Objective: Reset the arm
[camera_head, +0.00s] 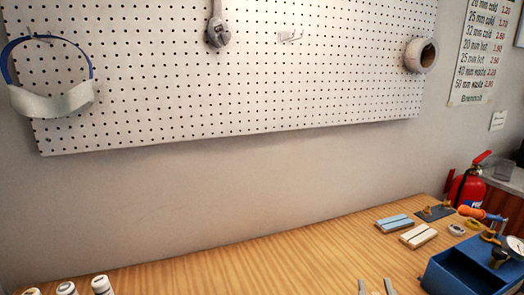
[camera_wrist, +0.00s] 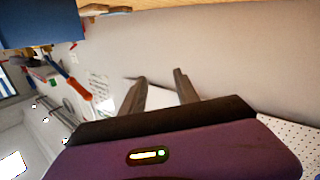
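My gripper (camera_head: 375,285) shows only as two grey fingertips at the bottom edge of the head view, in front of the wooden workbench (camera_head: 230,262). In the wrist view my gripper (camera_wrist: 158,75) has its two fingers apart with nothing between them. The wrist picture is tilted, with the bench edge along its top and the grey wall beyond the fingers. The rest of my arm is out of the head view.
A blue box (camera_head: 455,275) with brass fittings stands at the bench's right. Blue (camera_head: 394,223) and cream (camera_head: 418,236) blocks lie behind it. White-capped bottles (camera_head: 101,285) stand at lower left. A pegboard (camera_head: 240,80) hangs above. The bench's middle is clear.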

